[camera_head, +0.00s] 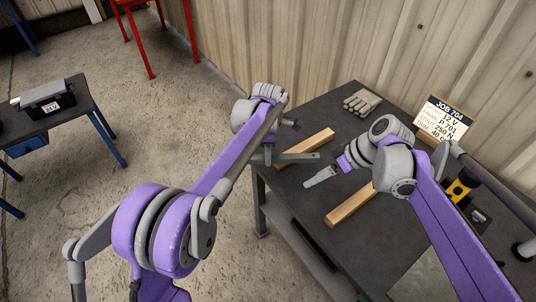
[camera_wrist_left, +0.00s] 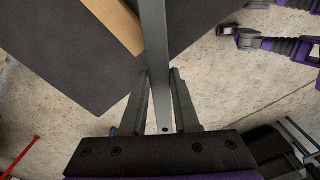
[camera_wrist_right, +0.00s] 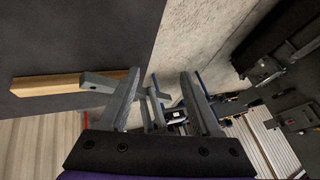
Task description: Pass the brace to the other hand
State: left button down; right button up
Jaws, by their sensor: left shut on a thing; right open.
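The brace (camera_head: 300,158) is a flat grey metal bar held out over the left edge of the dark table. My left gripper (camera_head: 268,154) is shut on it near one end. In the left wrist view the brace (camera_wrist_left: 155,40) runs up between the fingers, with a hole at its near end. My right gripper (camera_head: 320,178) is open and empty, apart from the brace's free end. In the right wrist view the brace (camera_wrist_right: 98,82) shows beyond the left finger, which partly hides it.
Two wooden bars (camera_head: 312,144) (camera_head: 352,207) lie on the dark table (camera_head: 325,107). Gloves (camera_head: 362,102), a job sign (camera_head: 446,116) and a yellow-black item (camera_head: 459,190) are at the back and right. A side table (camera_head: 70,120) with a toolbox (camera_head: 42,98) stands far left.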

jog(key=s+d+f+m+t+h, duration=0.1)
jog(key=s+d+f+m+h, duration=0.1)
jog(key=s, duration=0.3)
jog(key=s+d+f+m+t+h, duration=0.2)
jog(key=s+m, duration=0.2)
jog(key=s, duration=0.2)
jog(key=s+d+f+m+t+h, duration=0.1)
jog(key=s+d+f+m+h, duration=0.1)
jog(key=s, duration=0.4)
jog(key=shift+d+m+h, duration=0.15)
jog(key=shift+m+h, duration=0.15)
jog(key=shift+m, duration=0.1)
